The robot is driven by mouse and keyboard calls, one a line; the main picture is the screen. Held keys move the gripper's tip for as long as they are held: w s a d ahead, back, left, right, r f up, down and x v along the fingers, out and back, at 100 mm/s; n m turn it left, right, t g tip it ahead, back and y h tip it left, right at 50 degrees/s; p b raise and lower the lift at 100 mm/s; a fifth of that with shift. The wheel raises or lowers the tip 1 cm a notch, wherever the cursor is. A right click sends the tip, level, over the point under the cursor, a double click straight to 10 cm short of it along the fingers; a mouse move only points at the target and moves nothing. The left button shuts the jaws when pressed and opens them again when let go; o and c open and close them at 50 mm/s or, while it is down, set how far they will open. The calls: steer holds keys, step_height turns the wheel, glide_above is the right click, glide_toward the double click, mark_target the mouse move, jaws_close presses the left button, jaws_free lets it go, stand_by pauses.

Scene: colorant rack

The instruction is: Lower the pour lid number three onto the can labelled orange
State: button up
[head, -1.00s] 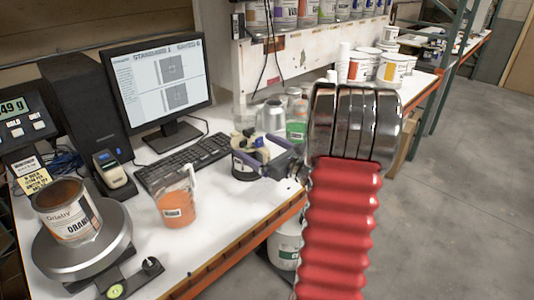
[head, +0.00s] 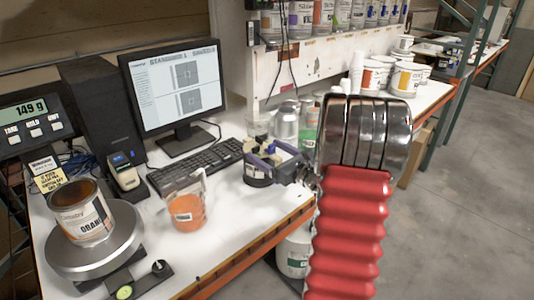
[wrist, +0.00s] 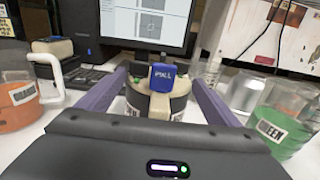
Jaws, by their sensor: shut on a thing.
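The can labelled orange (head: 84,222) stands open-topped on the round scale plate (head: 118,252) at the left of the head view, orange-brown inside. My gripper (head: 278,160) is right of it, over the bench. Its purple fingers (wrist: 165,100) are shut on a pour lid, dark with a beige top and a blue PULL tab (wrist: 162,76). The lid also shows in the head view (head: 257,178), in front of the keyboard. The lid's number is not readable. The can is out of the wrist view.
A clear jug of orange colorant (head: 186,212) stands between the can and my gripper. A green jug (wrist: 282,122) and a metal can (wrist: 242,92) are on the right in the wrist view. The keyboard (head: 195,165) and monitor (head: 178,85) are behind.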

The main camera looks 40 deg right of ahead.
steer(key=o, duration=0.9)
steer(key=shift+o, duration=0.2)
steer(key=shift+s, duration=0.1)
steer(key=s, duration=1.3)
steer(key=shift+s+d, duration=0.2)
steer(key=shift+s, duration=0.15)
